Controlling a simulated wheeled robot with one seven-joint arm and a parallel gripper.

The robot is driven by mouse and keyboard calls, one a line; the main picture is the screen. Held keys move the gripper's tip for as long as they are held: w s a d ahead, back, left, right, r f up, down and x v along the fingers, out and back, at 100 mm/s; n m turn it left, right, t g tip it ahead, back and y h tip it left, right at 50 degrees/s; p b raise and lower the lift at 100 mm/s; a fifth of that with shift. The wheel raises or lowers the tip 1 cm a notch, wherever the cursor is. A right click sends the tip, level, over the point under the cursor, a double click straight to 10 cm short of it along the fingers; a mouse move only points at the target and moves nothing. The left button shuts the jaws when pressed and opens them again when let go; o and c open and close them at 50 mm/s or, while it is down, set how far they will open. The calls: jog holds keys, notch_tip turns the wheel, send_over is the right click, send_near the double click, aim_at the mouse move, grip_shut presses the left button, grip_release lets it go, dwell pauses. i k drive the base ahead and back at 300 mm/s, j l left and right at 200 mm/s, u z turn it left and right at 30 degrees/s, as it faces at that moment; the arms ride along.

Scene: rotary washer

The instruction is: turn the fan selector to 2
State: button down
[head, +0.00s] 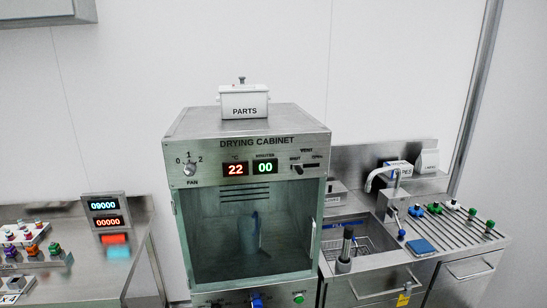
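The fan selector (189,169) is a small metallic knob at the upper left of the drying cabinet's front panel, above the word FAN. The marks 0, 1 and 2 are set around it, with 0 at left, 1 at top and 2 at right. Its narrow part seems to point upward, near 1, but it is too small to be sure. The drying cabinet (246,118) stands upright in the middle of the head view. My gripper is not in view, and nothing covers the selector.
A PARTS box (244,101) stands on top. A sink bench (375,262) is at right, a counter display (105,213) at left.

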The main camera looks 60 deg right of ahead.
aim_at(190, 169)
jog(key=l+z, duration=0.1)
jog(key=z, duration=1.7)
